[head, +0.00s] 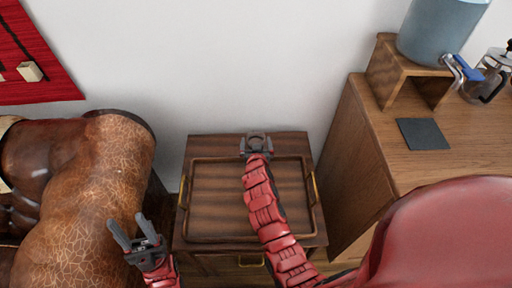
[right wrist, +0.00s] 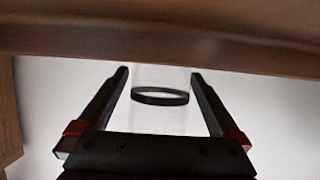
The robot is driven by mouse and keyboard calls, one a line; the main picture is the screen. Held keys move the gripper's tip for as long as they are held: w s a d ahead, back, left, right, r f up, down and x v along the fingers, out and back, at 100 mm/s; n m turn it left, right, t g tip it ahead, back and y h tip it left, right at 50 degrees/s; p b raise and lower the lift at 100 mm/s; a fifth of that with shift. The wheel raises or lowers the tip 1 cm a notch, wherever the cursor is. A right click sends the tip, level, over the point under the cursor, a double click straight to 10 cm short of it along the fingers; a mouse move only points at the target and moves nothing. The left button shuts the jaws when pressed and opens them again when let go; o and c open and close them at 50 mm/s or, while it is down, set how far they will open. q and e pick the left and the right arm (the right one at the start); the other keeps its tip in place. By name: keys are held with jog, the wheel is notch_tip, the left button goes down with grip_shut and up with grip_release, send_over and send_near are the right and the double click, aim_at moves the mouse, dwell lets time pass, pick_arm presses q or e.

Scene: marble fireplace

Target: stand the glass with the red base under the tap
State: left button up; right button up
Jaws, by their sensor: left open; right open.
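My right gripper (head: 257,140) is over the far edge of the wooden tray (head: 187,210) in the head view. In the right wrist view my right gripper (right wrist: 159,74) is open, with a clear glass (right wrist: 160,118) showing between its fingers. A dark ring crosses this glass; I cannot make out a red base or tell whether the fingers touch it. No glass stands out on the tray in the head view. The tap (head: 462,72) with a blue handle is on the water dispenser (head: 437,30) at the upper right. My left gripper (head: 130,228) is open and empty.
The dispenser stands on a wooden stand (head: 384,78) on a cabinet (head: 345,150), with a dark mat (head: 422,134) in front. A glass jug (head: 486,80) is right of the tap. A brown leather chair (head: 95,190) is beside my left gripper. The tray has gold handles.

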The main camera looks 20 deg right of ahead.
jog(key=shift+x, duration=1.05)
grip_shut()
